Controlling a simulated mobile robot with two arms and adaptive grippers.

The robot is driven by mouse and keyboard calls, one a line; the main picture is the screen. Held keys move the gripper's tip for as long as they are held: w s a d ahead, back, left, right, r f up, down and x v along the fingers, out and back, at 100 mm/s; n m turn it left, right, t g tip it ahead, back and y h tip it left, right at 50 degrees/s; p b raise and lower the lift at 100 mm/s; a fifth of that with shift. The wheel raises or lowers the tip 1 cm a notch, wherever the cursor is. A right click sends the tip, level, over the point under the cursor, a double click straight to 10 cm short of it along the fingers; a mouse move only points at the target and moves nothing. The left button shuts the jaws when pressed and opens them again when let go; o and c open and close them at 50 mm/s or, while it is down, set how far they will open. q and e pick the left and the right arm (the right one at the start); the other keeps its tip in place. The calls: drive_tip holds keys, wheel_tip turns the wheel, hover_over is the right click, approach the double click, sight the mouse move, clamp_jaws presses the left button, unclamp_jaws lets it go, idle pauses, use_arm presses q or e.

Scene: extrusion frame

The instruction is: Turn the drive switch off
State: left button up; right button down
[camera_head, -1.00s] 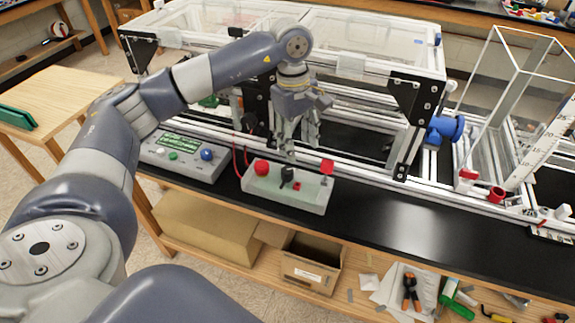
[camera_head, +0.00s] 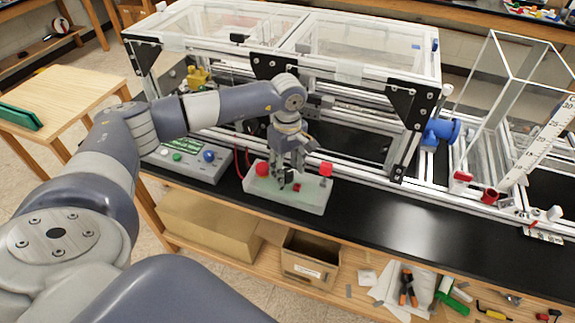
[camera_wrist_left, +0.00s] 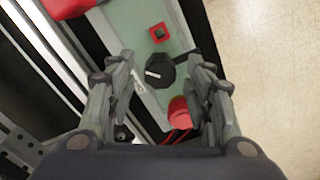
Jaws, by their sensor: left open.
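The drive switch is a black rotary knob (camera_wrist_left: 160,72) with a white pointer line, on a pale green control box (camera_head: 310,197). In the left wrist view it lies between the finger tips of my left gripper (camera_wrist_left: 160,75), which is open around it; I cannot tell whether the fingers touch it. In the head view the left gripper (camera_head: 287,175) points down over the box and mostly hides the knob. The box also carries a red round button (camera_head: 262,169), a small red square part (camera_wrist_left: 158,33) and another red part (camera_head: 326,169). My right gripper is out of view.
A grey panel (camera_head: 190,162) with a display and coloured buttons stands left of the box. The white extrusion frame (camera_head: 365,165) with black brackets rises close behind. The black bench top (camera_head: 420,225) is clear to the right.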

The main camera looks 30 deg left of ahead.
use_arm(q)
drive_tip(key=c, duration=1)
drive_tip(key=shift+c, duration=0.2)
